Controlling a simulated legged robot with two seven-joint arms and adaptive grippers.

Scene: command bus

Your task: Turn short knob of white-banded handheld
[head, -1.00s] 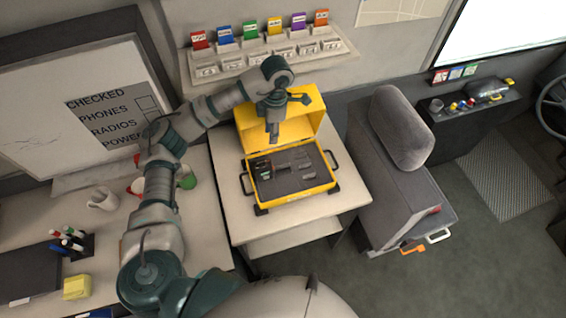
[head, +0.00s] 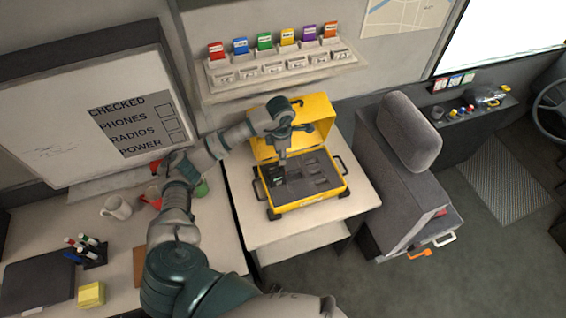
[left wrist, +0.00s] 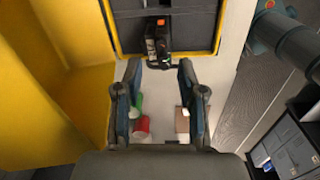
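The yellow case (head: 318,204) stands open on a small white table, its lid raised behind. Its grey foam insert (head: 325,182) has several dark recesses. My left gripper (head: 281,166) points down over the left part of the insert. In the left wrist view, my left gripper (left wrist: 158,68) is open, with its two fingers apart. A black handheld (left wrist: 158,42) with an orange spot and small pale marks lies just beyond the fingertips, between their lines. Whether a white band is on it, and which knob is short, is too small to tell. My right gripper is not in view.
A grey seat (head: 405,150) stands close on the right of the table. A shelf (head: 285,70) with coloured cards is on the wall behind. A desk at left holds a white mug (head: 117,208), pens (head: 82,246) and a yellow block (head: 91,294).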

